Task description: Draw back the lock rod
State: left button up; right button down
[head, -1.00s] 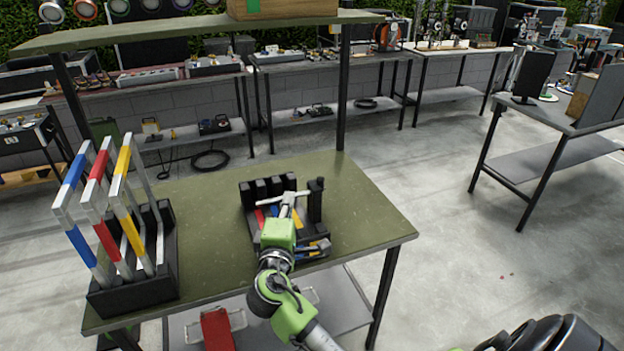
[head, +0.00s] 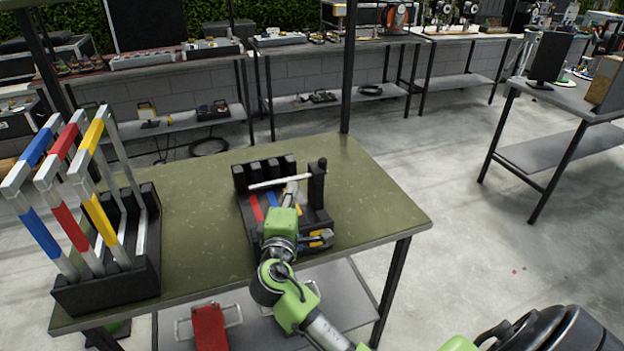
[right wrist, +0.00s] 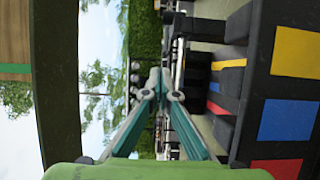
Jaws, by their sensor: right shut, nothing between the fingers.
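The lock rod (head: 268,184) is a thin pale bar. It lies across the top of a black rack (head: 242,212), from the black slotted blocks at the left to an upright black post (head: 316,185) at the right. My right gripper (head: 292,187) is over the rack, close to the rod on its near side; I cannot tell whether they touch. In the right wrist view the teal fingers (right wrist: 160,75) meet at their tips with nothing between them. Red, blue and yellow parts show in the rack, partly hidden by my arm. My left gripper is out of view.
The rack stands on a green table (head: 205,215). At its left, a black stand (head: 110,287) holds several tall blue, red and yellow handled grips. A shelf post (head: 349,75) rises at the table's back.

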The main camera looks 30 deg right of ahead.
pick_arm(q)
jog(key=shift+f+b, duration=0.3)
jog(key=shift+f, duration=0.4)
pick_arm(e)
jog(key=shift+f, duration=0.65)
pick_arm(q)
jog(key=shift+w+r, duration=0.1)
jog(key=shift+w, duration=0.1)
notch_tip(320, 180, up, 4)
jog(key=p, duration=0.4)
pick_arm(e)
jog(key=w+d, duration=0.6)
jog(key=d, duration=0.4)
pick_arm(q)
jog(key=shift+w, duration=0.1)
pick_arm(e)
jog(key=shift+w, duration=0.1)
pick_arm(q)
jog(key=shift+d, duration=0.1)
